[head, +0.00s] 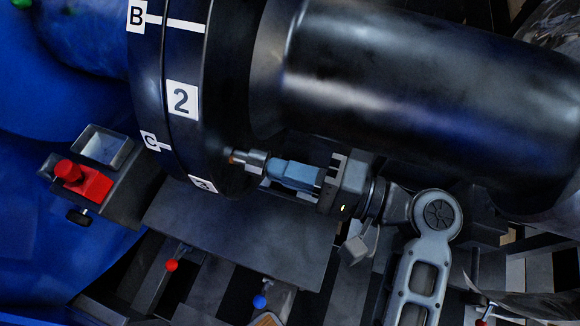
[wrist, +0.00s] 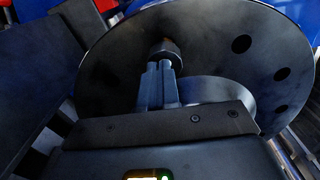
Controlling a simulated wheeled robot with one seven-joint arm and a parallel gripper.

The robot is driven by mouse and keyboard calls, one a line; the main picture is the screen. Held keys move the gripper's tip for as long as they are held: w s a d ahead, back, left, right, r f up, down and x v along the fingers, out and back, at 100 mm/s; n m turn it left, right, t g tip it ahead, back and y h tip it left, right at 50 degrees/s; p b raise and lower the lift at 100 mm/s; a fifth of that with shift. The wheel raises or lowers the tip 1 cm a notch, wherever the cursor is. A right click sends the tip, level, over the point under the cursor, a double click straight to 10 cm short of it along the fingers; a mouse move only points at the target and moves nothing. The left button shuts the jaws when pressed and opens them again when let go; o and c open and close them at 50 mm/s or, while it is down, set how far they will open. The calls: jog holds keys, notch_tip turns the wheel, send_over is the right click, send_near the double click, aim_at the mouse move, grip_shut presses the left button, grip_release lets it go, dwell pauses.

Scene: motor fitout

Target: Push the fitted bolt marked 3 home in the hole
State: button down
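The bolt (head: 250,160) stands out from the face of the dark flange (head: 222,100), beside the label 3 (head: 203,184). A short copper-coloured part shows between its grey head and the flange. In the wrist view the bolt head (wrist: 165,50) is dark, with its shank side toward the flange disc (wrist: 215,50). My gripper (head: 270,168) is in line with the bolt from the right. Its two blue-grey fingers (wrist: 160,70) are close together, and their tips are at the outer end of the head. The head looks wider than the fingers. Whether the tips press on it is unclear.
A large dark cylinder (head: 400,90) runs above my gripper, close to it. Open holes (wrist: 242,43) show in the disc. A grey plate (head: 235,235) lies below. A red clamp-like part (head: 85,180) and an open grey box (head: 103,145) are at left.

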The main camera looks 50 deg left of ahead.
jog(key=shift+x, duration=1.15)
jog(key=shift+v, duration=5.35)
jog(key=s+d+f+m+t, duration=0.1)
jog(key=d+f+m+t, duration=0.3)
jog(key=f+t, duration=0.45)
jog(key=s+d+f+m+t+h, duration=0.3)
jog(key=d+f+t+h, duration=0.15)
jog(key=d, duration=0.35)
jog(key=s+d+f+m+t+h, duration=0.25)
jog(key=d+f+t, duration=0.2)
jog(key=d, duration=0.25)
jog(key=s+d+r+n+t+h, duration=0.1)
jog(key=s+d+r+t+h, duration=0.3)
jog(key=s+d+r+h, duration=0.45)
jog(key=s+d+r+n+t, duration=0.3)
jog(key=d+r, duration=0.1)
jog(key=r, duration=0.6)
jog(key=shift+s+d+r+n+b, duration=0.25)
jog(key=shift+d+n+b, duration=0.1)
jog(key=shift+d+b, duration=0.1)
